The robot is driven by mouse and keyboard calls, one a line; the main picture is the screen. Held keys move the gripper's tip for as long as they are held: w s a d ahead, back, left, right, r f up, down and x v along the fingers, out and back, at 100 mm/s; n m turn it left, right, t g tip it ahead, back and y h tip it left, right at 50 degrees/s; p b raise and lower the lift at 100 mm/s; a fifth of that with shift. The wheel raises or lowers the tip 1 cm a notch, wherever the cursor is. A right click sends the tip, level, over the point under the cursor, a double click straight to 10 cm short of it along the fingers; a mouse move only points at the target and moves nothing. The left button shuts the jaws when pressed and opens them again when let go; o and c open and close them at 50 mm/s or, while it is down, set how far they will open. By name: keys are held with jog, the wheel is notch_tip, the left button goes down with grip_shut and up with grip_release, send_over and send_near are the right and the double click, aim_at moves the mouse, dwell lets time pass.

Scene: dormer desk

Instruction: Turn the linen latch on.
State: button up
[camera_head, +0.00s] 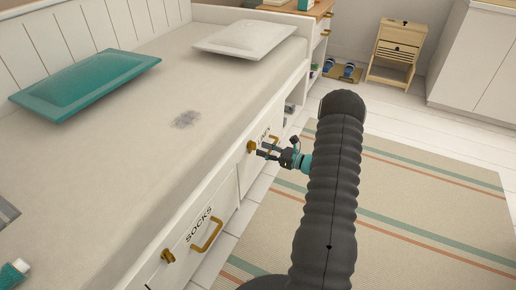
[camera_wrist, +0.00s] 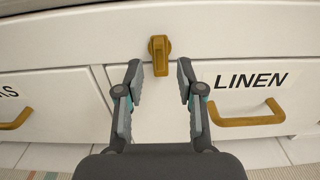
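The linen latch (camera_wrist: 160,55) is a small brass-coloured turn piece on the white bed-base front, left of the LINEN label. Its lever points straight down in the wrist view. It also shows in the head view (camera_head: 251,147). My gripper (camera_wrist: 159,74) is open and empty, with one finger on each side of the latch's lower end in the picture. I cannot tell whether a finger touches it. The linen drawer (camera_wrist: 292,84) looks closed, with a brass handle (camera_wrist: 249,119). In the head view my gripper (camera_head: 268,151) is close to the front, partly hiding the drawer.
The socks drawer (camera_head: 187,250) has its own brass latch (camera_head: 168,256) and handle (camera_head: 208,236). The bed top (camera_head: 150,180) overhangs the drawers, with a teal cushion (camera_head: 85,82) and white cushion (camera_head: 245,39). A striped rug (camera_head: 420,190) covers open floor to the right.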

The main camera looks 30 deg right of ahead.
jog(key=v, duration=0.8)
jog(key=shift+s+d, duration=0.1)
jog(key=shift+s, duration=0.05)
jog(key=s+a+f+n+g+y, duration=0.1)
jog(key=s+a+f+n+g, duration=0.2)
jog(key=s+a+f+g, duration=0.15)
jog(key=s+a+r+n+g, duration=0.4)
jog(key=s+a+n+g, duration=0.2)
jog(key=s, duration=0.1)
jog(key=s+a+r+n+h+p, duration=0.2)
jog(key=s+a+r+n+h, duration=0.2)
jog(key=r, duration=0.8)
jog(key=s+a+r+n+t+h+p, duration=0.1)
jog(key=s+a+r+n+h, duration=0.3)
jog(key=r+n, duration=0.5)
jog(key=s+a+r+n+t+h+p, duration=0.1)
jog(key=s+a+r+n+h+p, duration=0.3)
jog(key=r, duration=1.1)
jog(key=s+a+n, duration=0.2)
jog(key=s+a, duration=0.2)
jog(key=s, duration=0.1)
jog(key=shift+r+n, duration=0.3)
jog(key=shift+r, duration=0.1)
